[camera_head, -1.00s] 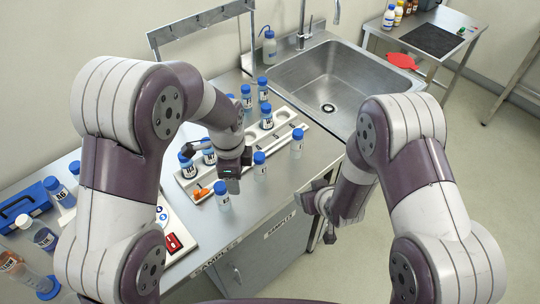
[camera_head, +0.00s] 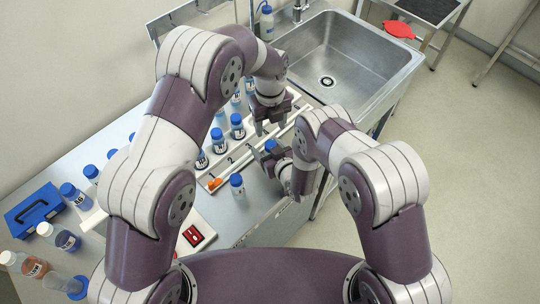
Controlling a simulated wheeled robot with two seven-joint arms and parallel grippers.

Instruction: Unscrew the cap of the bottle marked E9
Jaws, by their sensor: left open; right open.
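Several blue-capped bottles stand on and around a white numbered rack (camera_head: 228,165); no label clearly reads E9. One bottle (camera_head: 237,187) stands in front of the rack. Another blue-capped bottle (camera_head: 271,146) stands right by my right gripper (camera_head: 264,156), mostly hidden by it; I cannot tell whether they touch. My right gripper is open, with its fingers pointing left. My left gripper (camera_head: 268,130) is open and points down above the rack, just behind that bottle. It hides part of the rack.
The sink (camera_head: 345,62) lies behind at the right. A blue case (camera_head: 34,208), more bottles (camera_head: 58,238) and a panel with a red switch (camera_head: 193,235) are at the left. Floor is free at right.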

